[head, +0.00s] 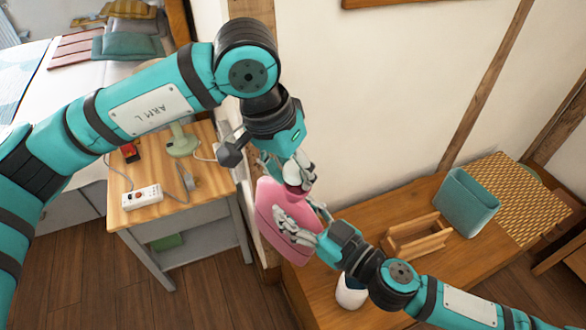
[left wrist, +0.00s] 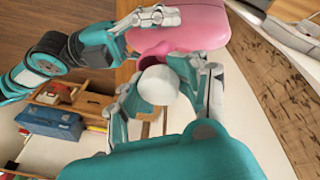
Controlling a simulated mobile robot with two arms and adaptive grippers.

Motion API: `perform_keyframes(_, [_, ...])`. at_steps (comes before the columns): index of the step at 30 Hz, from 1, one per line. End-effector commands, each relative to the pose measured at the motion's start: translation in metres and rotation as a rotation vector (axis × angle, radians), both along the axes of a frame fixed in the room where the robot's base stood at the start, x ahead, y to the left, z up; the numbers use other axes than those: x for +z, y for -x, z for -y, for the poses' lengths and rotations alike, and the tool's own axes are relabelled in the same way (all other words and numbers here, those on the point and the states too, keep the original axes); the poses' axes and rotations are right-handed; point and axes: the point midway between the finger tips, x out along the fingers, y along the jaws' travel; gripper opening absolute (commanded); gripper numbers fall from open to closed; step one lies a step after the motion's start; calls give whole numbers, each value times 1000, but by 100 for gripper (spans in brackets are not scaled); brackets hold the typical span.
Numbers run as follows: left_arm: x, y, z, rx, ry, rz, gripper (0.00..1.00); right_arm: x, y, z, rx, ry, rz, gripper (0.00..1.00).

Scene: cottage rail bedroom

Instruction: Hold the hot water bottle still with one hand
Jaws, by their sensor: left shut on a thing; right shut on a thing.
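The pink hot water bottle (head: 272,212) is held up beside the wall, by the near left end of the wooden cabinet top. In the left wrist view, the bottle (left wrist: 200,22) shows at the top, with a round white stopper (left wrist: 158,84) at its neck. My left gripper (head: 298,172) is at the bottle's upper end; in the left wrist view, its fingers (left wrist: 162,92) close around the stopper. My right gripper (head: 300,232) is shut on the bottle's body from the right and covers part of it. Whether the bottle's lower end touches anything is unclear.
The cabinet top (head: 372,222) carries a wooden caddy (head: 417,240), a teal bin (head: 468,203), a woven mat (head: 522,198) and a white cup (head: 350,292). Left is a bedside table (head: 207,187) with a power strip (head: 141,197) and a green lamp (head: 181,146).

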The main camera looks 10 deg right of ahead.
Motion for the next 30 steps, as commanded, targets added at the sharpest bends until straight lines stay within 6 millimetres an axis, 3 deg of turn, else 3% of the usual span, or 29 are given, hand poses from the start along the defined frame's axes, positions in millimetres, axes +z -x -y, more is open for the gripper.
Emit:
perform_keyframes(1, [-3,3,2,-8,-2,-4,14,7,0,-2,6,-6,15,0])
perform_keyframes(16, [-11,6,4,-6,-29,24,15,9,0,-2,7,-8,20,0])
perform_keyframes(20, [-13,7,5,-6,-36,30,8,9,-1,-2,6,-7,20,0])
perform_keyframes(30, [-17,8,5,-7,-51,47,9,9,-1,-2,4,-8,21,0])
